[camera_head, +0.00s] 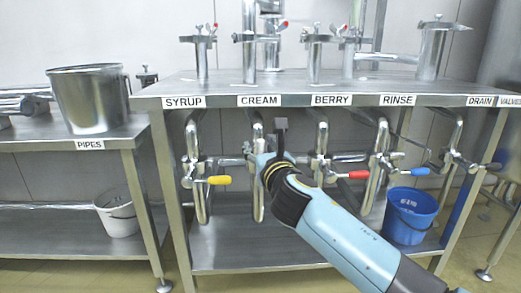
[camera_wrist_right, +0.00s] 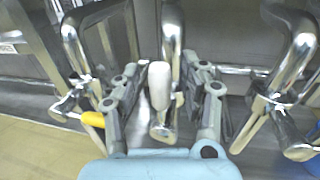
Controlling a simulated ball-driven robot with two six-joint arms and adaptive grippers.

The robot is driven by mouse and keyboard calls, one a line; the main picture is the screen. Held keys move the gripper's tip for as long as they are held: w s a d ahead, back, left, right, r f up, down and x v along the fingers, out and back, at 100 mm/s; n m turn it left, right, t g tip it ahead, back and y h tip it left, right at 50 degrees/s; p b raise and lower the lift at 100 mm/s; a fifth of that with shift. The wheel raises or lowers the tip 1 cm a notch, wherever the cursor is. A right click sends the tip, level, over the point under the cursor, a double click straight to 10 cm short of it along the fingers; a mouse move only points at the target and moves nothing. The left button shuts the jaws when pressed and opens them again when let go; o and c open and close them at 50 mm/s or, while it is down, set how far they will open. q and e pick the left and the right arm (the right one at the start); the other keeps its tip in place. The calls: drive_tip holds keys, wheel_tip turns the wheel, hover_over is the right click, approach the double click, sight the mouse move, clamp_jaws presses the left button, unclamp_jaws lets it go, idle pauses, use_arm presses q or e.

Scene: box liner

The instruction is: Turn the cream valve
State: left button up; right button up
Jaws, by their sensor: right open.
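The cream valve sits on the bent metal pipe under the CREAM label (camera_head: 259,100). Its white handle (camera_wrist_right: 159,85) shows in the right wrist view, pointing toward the camera. In the head view the handle is hidden behind my right gripper (camera_head: 276,150). In the wrist view my right gripper (camera_wrist_right: 161,72) is open, with one finger on each side of the white handle. Gaps show between the handle and both fingers. The cream pipe (camera_wrist_right: 171,35) runs behind the handle. My left gripper is in neither view.
The syrup valve's yellow handle (camera_head: 219,180) is close on the left. The berry valve's red handle (camera_head: 358,174) and the rinse valve's blue handle (camera_head: 420,171) are to the right. A blue bucket (camera_head: 410,217) stands on the lower shelf (camera_head: 275,248). The pipes leave narrow gaps.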

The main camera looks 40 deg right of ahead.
drive_tip(key=c, duration=0.9)
clamp_jaws()
drive_tip(key=shift+w+f, duration=0.1)
